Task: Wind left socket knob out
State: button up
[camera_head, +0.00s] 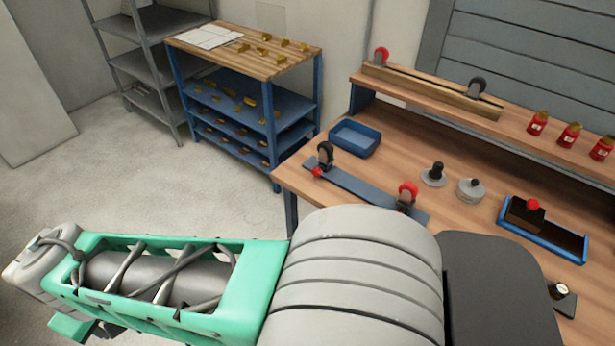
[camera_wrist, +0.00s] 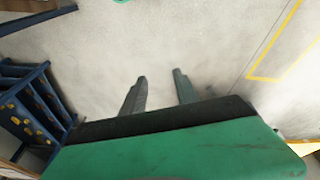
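Two small round fittings stand on the wooden bench (camera_head: 330,195) in the head view. The left one has a black knob (camera_head: 437,168) on a grey round base; the right one is a grey round piece (camera_head: 470,188) with a dark top. I cannot tell for sure which part is the left socket knob, or how far any knob is wound. My gripper (camera_wrist: 160,74) is open and empty over bare floor in the wrist view. My arm reaches left, away from the bench, and its fingers are not clear in the head view.
A grey-blue strip (camera_head: 350,183) with black and red clamps lies left of the fittings. A blue tray (camera_head: 354,139) is behind it, and a blue-edged box (camera_head: 540,230) is at right. Red jars (camera_head: 570,135) stand on the rear shelf. A blue rack (camera_head: 240,110) stands beyond clear floor.

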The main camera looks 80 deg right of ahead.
aim_at(316, 172)
jog(key=u, duration=1)
jog(key=i, duration=0.6)
jog(key=z, duration=2.15)
